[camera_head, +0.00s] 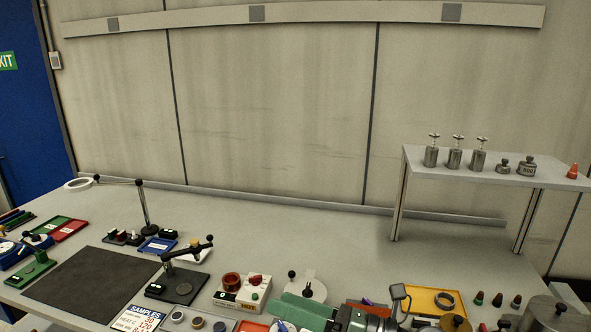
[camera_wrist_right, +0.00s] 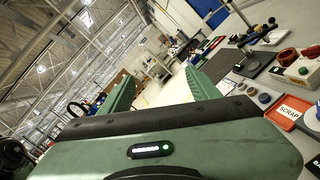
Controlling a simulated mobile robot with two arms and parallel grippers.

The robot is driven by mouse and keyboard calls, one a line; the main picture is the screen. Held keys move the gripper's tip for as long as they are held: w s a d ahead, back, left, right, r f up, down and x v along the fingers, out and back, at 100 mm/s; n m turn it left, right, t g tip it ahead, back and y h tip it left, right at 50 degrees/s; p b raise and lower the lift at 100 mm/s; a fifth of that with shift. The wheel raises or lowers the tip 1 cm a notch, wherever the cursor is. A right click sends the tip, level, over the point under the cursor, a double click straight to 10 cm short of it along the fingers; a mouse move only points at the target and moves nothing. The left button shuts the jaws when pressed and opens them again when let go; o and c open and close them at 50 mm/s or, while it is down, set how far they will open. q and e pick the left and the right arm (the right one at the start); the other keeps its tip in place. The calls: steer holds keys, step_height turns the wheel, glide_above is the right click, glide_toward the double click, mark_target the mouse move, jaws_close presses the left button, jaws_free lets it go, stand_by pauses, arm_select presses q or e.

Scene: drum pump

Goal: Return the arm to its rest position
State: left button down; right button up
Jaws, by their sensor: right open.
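My right gripper (camera_head: 293,308) shows at the bottom centre of the head view, above the front part of the workbench (camera_head: 300,230). Its green fingers point left, and the dark wrist is behind them to the right. In the right wrist view the two green fingers (camera_wrist_right: 160,82) stand wide apart. Nothing is held between them, and the room's floor and far wall show through the gap. My left gripper is not in view. I cannot make out a drum pump in these frames.
A switch box (camera_head: 242,291), a black stand (camera_head: 180,285) and a white round fixture (camera_head: 302,287) stand close by the gripper. A yellow tray (camera_head: 420,294) lies to its right. A raised shelf (camera_head: 450,174) holds metal weights. The back middle of the bench is clear.

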steer(key=w+d+m+t+h, duration=0.4)
steer(key=d+m+t+h, duration=0.85)
steer(key=m, duration=1.15)
steer(key=s+d+f+m+g+h, duration=0.35)
steer(key=f+m, duration=0.25)
steer(key=f, duration=0.2)
steer(key=s+d+f+m+g+h, duration=0.3)
steer(key=d+f+m, duration=0.2)
steer(key=f, duration=0.2)
steer(key=s+f+m+g+y, duration=0.1)
steer(key=s+f+m+g, duration=0.2)
steer(key=s+f+g, duration=0.5)
steer(key=s+f+m+g, duration=0.1)
steer(key=s+f+m, duration=0.35)
steer(key=s, duration=0.85)
step_height(320, 180, down, 29)
steer(key=s+n+g+b, duration=0.2)
steer(key=b, duration=0.1)
steer(key=s+d+f+b, duration=0.1)
steer(key=s+d+f, duration=0.2)
steer(key=s+f, duration=1.3)
steer(key=shift+s+f+g, duration=0.15)
steer(key=shift+f+g, duration=0.25)
steer(key=shift+f, duration=0.45)
